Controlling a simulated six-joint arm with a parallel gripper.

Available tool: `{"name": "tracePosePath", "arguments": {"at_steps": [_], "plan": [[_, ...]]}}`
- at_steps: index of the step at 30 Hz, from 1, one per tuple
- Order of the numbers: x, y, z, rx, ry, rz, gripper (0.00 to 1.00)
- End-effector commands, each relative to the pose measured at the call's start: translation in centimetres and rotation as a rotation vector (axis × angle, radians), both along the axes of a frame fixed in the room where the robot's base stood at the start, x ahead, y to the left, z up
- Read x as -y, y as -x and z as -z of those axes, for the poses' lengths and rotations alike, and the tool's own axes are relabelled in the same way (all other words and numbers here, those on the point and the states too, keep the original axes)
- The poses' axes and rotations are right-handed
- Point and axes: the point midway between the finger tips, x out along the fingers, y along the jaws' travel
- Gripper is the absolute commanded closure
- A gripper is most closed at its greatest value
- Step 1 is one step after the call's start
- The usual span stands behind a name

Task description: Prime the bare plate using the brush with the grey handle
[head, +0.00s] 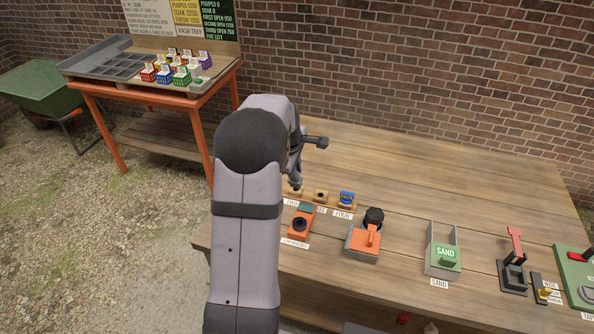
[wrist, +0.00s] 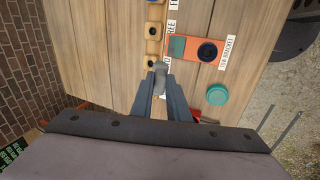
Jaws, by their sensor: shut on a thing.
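My gripper (wrist: 161,82) is shut on a small grey piece (wrist: 160,67) at the front end of the wooden holder strip (wrist: 153,47). The piece looks like the grey handle of a brush; no bristles show. I cannot tell whether it is still seated in the strip. In the head view my gripper (head: 296,188) is low over the strip's left end, mostly behind my arm. No thing is clearly marked as the bare plate. An orange bracket (wrist: 195,60) with a teal patch and a dark round opening lies beside the strip.
A teal round item (wrist: 217,94) lies near the bracket. Along the bench (head: 400,190) stand an orange-topped box (head: 365,240), a sand box (head: 442,255), a red-levered black device (head: 514,262) and a green board (head: 578,262). The bench's back half is clear.

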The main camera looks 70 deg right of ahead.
Motion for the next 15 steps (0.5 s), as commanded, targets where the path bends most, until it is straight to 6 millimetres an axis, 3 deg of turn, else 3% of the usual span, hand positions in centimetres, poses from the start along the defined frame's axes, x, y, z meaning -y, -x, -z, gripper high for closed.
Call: {"name": "tracePosePath", "arguments": {"at_steps": [5,9,15], "plan": [[-1.0,-2.0,0.3,0.0,-0.005,-0.039,1.0],[-0.7,-3.4,0.6,-0.001,-0.003,-0.093,1.0],[0.0,-3.0,0.8,-0.001,-0.001,-0.01,1.0]]}}
